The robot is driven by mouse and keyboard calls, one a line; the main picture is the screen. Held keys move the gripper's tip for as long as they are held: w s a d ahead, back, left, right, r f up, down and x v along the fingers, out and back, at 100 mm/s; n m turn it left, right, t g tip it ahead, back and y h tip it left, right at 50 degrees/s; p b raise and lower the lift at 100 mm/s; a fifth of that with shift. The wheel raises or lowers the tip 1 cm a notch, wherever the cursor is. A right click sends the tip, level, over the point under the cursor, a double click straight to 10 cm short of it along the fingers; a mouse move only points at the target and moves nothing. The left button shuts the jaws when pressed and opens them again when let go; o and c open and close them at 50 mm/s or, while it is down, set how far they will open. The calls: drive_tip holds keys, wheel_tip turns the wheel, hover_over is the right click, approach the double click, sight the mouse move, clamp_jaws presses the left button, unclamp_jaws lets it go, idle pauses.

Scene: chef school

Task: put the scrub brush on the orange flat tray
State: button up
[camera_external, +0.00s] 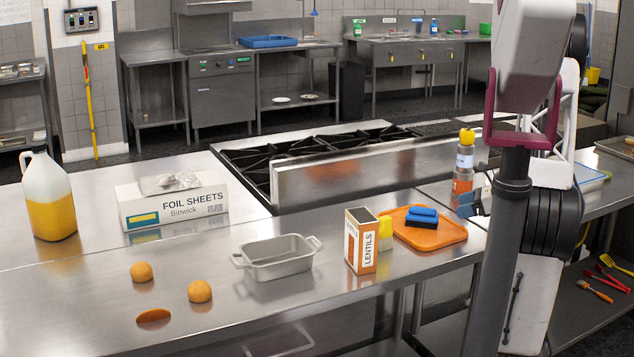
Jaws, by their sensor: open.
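The scrub brush (421,215), blue on top with a black underside, sits on the orange flat tray (436,239), toward its back. The tray lies on the steel counter right of the middle. My gripper (472,204) is small in this view and partly hidden behind my own arm. It is open, to the right of the tray and apart from the brush, with nothing visible held in it.
A lentils box (361,241) stands left of the tray, with a yellow item (385,228) beside it. A metal pan (278,259), foil box (172,204), jug (48,200) and bottle (464,163) also stand here. The stove (330,180) has a raised metal edge.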

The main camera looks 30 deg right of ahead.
idle(0.6)
drive_tip(key=s+a+r+n+g+h, duration=0.1)
drive_tip(key=s+a+r+n+g, duration=0.25)
drive_tip(key=a+n, duration=0.45)
drive_tip(key=s+a+r+n+g+h, duration=0.1)
drive_tip(key=s+a+r+n+g, duration=0.25)
drive_tip(key=a, duration=0.85)
drive_tip(key=s+a+r+n+h, duration=0.2)
drive_tip(key=s+a+n+h, duration=0.2)
drive_tip(key=s+n, duration=0.3)
drive_tip(key=s+a+r+n+h, duration=0.3)
drive_tip(key=s+a+n, duration=0.2)
drive_tip(key=s+n, duration=0.2)
drive_tip(key=shift+s+a+r+n+h, duration=0.2)
drive_tip(key=shift+s+n+h, duration=0.2)
drive_tip(key=shift+n, duration=0.25)
